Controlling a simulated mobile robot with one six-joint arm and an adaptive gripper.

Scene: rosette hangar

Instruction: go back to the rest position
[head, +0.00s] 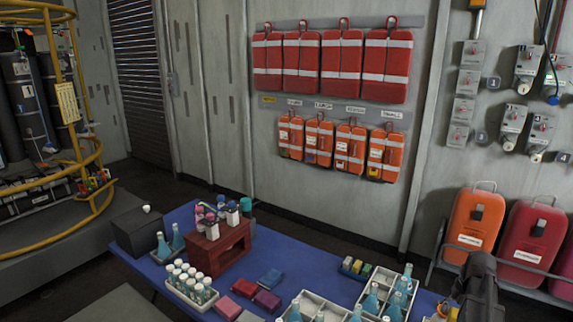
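A dark grey part at the lower right edge, in front of the blue table (180,215), looks like part of my arm. No gripper fingers can be made out in the head view, so I cannot see what my gripper holds or where it is. The task names no other object.
The table carries a dark red stand (217,244) with bottles, a rack of white-capped vials (192,285), folded cloth-like blocks (267,300), trays with blue flasks (388,290) and a black box (140,231). Orange (473,225) and red cases (531,240) stand by the wall at right.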

